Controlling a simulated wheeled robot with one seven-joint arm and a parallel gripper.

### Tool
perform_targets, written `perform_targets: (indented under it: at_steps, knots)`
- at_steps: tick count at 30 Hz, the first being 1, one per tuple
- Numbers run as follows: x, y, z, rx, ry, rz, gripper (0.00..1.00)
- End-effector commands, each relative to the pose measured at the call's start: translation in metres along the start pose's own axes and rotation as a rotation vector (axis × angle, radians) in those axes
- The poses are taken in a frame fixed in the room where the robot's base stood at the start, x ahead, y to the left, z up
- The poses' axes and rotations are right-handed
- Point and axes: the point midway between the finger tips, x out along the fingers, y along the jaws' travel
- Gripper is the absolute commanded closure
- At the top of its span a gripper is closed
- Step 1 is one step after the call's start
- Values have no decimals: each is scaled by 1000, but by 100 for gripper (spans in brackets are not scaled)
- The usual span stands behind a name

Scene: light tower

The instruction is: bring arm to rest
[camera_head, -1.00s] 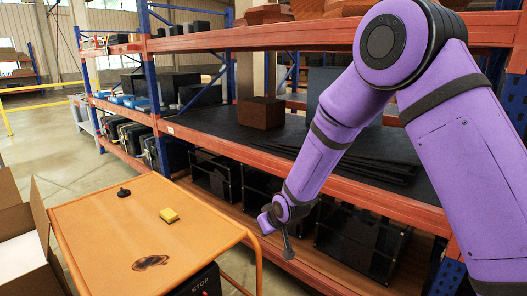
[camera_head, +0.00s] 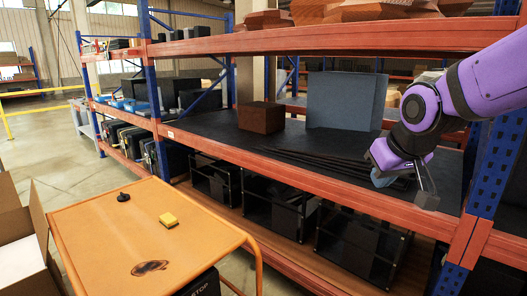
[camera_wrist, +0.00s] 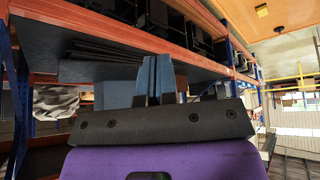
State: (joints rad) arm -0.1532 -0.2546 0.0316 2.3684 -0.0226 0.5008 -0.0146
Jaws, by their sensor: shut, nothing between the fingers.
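My gripper (camera_head: 383,180) is at the right of the head view, on my purple arm, in front of the shelving's middle level. It points down and left. In the wrist view, its two blue-grey fingers (camera_wrist: 154,72) stand side by side, closed together with nothing between them. The orange-topped cart (camera_head: 105,226) is at the lower left, well apart from my gripper. A yellow block (camera_head: 168,219) and a small black knob-like object (camera_head: 123,197) are on its top.
The orange-beamed shelving (camera_head: 300,178) runs close behind my gripper. A brown box (camera_head: 260,117), a grey-blue panel (camera_head: 345,101) and flat dark sheets (camera_head: 335,166) are on its middle level. An open cardboard box (camera_head: 20,250) is left of the cart. Floor is clear at the far left.

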Motion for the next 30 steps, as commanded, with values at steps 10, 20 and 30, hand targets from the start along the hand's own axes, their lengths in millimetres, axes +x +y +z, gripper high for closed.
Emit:
perform_targets:
  at_steps: [10,20,30]
  knots:
    - [-87,28,83,122,-34,47,100]
    - [-124,31,143,196,-64,65,100]
    - [-126,31,149,202,-69,66,100]
